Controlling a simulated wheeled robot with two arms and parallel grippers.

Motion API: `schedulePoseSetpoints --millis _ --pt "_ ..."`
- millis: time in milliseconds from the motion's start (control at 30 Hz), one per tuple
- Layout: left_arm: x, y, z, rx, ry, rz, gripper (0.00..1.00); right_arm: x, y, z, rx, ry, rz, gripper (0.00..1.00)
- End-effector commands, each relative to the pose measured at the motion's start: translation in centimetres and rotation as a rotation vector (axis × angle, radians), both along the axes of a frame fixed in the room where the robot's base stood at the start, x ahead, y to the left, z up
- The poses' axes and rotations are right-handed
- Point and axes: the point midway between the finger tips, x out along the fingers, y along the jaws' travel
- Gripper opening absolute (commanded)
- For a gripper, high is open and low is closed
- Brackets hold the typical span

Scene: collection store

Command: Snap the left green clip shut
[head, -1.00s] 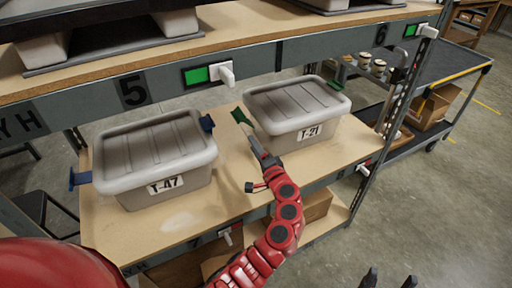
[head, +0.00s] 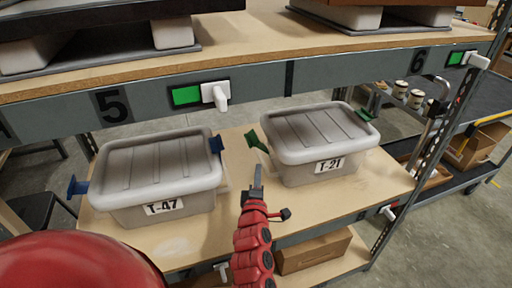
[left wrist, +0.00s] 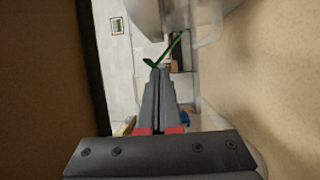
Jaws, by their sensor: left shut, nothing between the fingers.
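The grey lidded box T-21 (head: 322,150) stands on the shelf. Its left green clip (head: 256,141) sticks out at a slant from the box's left side, raised away from the wall. The clip also shows in the left wrist view (left wrist: 165,54), just beyond my fingertips. The right green clip (head: 365,114) juts out on the far right side. My left gripper (head: 258,170) is shut and empty, just in front of and below the left clip; a small gap seems to lie between them. My right gripper is not in view.
Box T-47 (head: 157,182) with blue clips (head: 77,186) stands to the left. The upper shelf (head: 240,52) with its grey front rail overhangs the boxes. An upright post stands at the right, with a cart (head: 462,150) beyond. Bare shelf lies in front of T-21.

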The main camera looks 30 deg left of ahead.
Motion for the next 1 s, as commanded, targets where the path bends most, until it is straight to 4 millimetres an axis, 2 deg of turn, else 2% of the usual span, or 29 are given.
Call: schedulePoseSetpoints --millis 33,100,233,700,1000 --pt "-1.3 2.2 0.2 -0.075 -0.049 0.052 0.00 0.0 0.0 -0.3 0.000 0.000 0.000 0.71" --pt "-2.3 3.9 0.5 -0.142 -0.097 0.091 0.00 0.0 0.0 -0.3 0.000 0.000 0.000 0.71" --pt "-2.3 5.1 0.8 -0.181 -0.129 0.113 0.00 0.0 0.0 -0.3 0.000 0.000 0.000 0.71" --pt "4.3 9.1 1.2 -0.172 -0.121 0.108 0.00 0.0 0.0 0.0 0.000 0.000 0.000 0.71" --pt "5.7 9.9 1.1 -0.171 -0.120 0.107 0.00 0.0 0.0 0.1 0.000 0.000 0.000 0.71"
